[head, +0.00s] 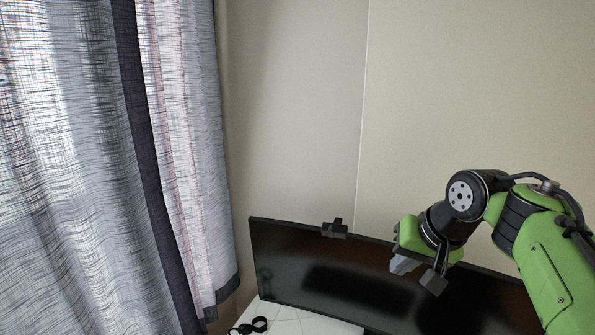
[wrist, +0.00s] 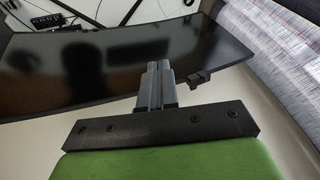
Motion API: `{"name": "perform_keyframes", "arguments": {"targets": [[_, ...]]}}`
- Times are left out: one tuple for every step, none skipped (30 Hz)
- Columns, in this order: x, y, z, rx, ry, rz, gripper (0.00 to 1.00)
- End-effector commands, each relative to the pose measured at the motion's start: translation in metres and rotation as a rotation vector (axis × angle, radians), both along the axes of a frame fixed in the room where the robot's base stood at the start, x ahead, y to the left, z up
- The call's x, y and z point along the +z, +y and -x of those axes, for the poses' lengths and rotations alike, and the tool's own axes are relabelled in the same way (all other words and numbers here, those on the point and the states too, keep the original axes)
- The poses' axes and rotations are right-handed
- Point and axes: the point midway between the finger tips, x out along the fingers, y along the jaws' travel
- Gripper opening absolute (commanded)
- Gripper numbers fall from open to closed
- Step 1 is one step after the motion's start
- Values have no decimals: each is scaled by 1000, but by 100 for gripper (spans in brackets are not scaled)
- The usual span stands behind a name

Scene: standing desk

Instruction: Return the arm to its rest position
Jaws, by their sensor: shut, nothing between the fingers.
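My gripper (head: 402,266) is at the right in the head view, at the end of my green and black arm. It hangs in front of the monitor (head: 300,275), over its upper edge as seen there. In the wrist view my gripper (wrist: 157,68) shows as two grey fingers side by side, shut with nothing between them. The dark monitor screen (wrist: 100,70) lies beyond the fingertips. My forearm runs off the right edge of the head view.
A webcam (head: 335,229) sits on the monitor's top edge. A white desk (head: 300,322) shows below, with a small black object (head: 259,324) on it. Grey curtains (head: 80,160) hang at the left. Bare wall (head: 470,80) fills the upper area, which is free.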

Motion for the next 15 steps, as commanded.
{"name": "perform_keyframes", "arguments": {"targets": [[-8,9,8,8,8,25,0],[-12,15,12,15,12,41,0],[-17,21,19,19,19,62,0],[-21,26,26,24,23,81,0],[-25,31,33,28,28,99,0],[-31,37,42,34,32,124,0],[-36,41,51,38,34,142,0],[-41,45,59,41,35,161,0],[-48,50,73,46,36,186,0],[-54,53,84,51,34,205,0],[-61,56,97,55,33,226,0],[-71,58,116,58,26,251,0],[-80,58,132,63,22,269,0],[-89,58,149,66,14,285,0],[-104,56,172,74,3,301,0]]}}
